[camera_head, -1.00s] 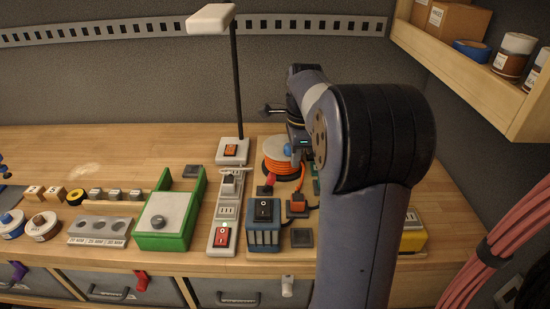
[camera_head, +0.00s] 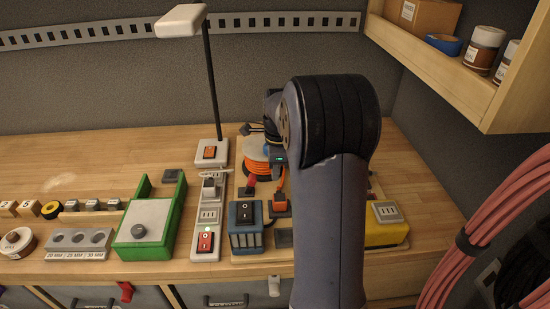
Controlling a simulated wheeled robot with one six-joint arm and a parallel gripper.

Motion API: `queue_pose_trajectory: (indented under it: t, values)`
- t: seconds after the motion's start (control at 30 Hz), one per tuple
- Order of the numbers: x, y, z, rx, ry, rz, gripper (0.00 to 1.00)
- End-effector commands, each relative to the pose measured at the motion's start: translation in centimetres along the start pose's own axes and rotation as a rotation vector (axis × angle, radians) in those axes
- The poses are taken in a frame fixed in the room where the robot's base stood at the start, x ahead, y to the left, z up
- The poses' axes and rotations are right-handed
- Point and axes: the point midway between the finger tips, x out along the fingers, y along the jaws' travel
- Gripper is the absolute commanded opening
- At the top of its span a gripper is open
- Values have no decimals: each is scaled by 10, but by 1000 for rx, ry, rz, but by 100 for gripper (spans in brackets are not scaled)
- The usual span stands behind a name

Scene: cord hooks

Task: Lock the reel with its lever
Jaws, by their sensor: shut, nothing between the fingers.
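The reel (camera_head: 257,168), wound with orange cord and topped with a pale disc, stands on the bench at the middle of the head view. My arm covers its right side.
A power strip (camera_head: 209,214) and a lamp on a black post (camera_head: 209,85) stand left of the reel. A blue box with a black switch (camera_head: 246,225) is in front. A yellow box (camera_head: 387,233) is at right. A shelf (camera_head: 425,62) overhangs the upper right.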

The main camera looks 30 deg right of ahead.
Motion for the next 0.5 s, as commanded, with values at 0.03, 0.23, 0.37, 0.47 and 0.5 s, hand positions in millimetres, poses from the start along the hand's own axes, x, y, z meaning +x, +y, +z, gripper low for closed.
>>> queue_pose_trajectory:
  t: [0.03,0.23,0.37,0.47,0.5]
  values:
    - [12,1,0,0,0,6,0]
    - [26,0,15,-5,0,-2,0]
    - [22,0,30,-3,0,-1,0]
    - [21,0,35,-2,0,-1,0]
    - [20,0,37,-1,0,-1,0]
